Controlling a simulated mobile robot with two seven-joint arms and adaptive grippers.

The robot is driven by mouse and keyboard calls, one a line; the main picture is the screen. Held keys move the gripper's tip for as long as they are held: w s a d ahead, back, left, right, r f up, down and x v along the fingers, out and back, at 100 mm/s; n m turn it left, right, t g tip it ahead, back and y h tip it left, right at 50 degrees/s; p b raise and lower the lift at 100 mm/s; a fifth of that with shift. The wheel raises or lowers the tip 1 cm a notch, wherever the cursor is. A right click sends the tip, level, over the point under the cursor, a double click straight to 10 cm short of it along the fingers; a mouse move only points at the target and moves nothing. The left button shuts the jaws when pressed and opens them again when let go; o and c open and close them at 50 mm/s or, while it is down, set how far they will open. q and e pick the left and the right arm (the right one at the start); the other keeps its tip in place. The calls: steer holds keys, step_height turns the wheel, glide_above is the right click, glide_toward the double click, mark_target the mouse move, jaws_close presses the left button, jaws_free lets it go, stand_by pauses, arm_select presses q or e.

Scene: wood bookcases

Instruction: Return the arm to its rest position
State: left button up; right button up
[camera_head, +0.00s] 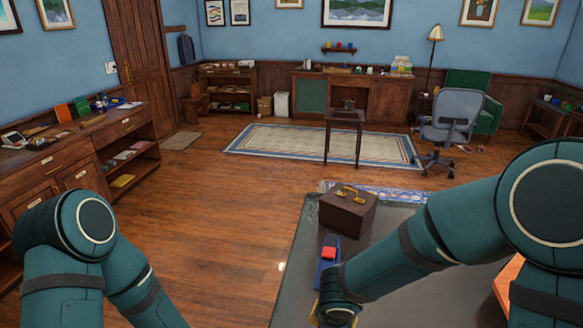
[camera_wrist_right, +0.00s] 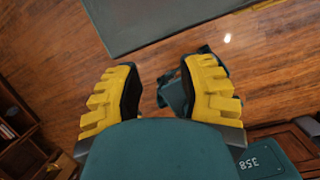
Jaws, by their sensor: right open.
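My right arm (camera_head: 415,245) reaches from the right edge across the grey-topped table to its near left part. My right gripper (camera_wrist_right: 160,68) is open in the right wrist view, its two yellow fingers spread with nothing held between them. Wood floor shows beyond the fingers. In the head view only a bit of yellow shows at the end of this arm, and the fingers are mostly hidden. My left arm (camera_head: 82,225) is folded at the lower left, and its gripper is out of view.
The grey table (camera_head: 290,290) bears a brown case (camera_head: 347,212) with a brass handle and a blue object with a red part (camera_head: 329,253), close to my right arm. A wooden bookcase (camera_head: 85,150) lines the left wall. Open floor (camera_head: 220,225) lies between.

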arm_select(q)
step_height(320, 180, down, 10)
steer(key=b, duration=0.8)
steer(key=shift+s+d+g, duration=0.3)
steer(key=shift+s, duration=0.15)
arm_select(e)
steer(key=s+f+m+y, duration=0.2)
steer(key=s+f+m, duration=0.2)
steer(key=f+m, duration=0.8)
steer(key=s+d+f+m+g+y, duration=0.1)
steer(key=s+f+m, duration=0.3)
steer(key=f+m, duration=0.9)
steer(key=m+y, duration=0.1)
steer(key=m, duration=0.6)
steer(key=shift+s+m+g, duration=0.3)
steer(key=shift+s, duration=0.05)
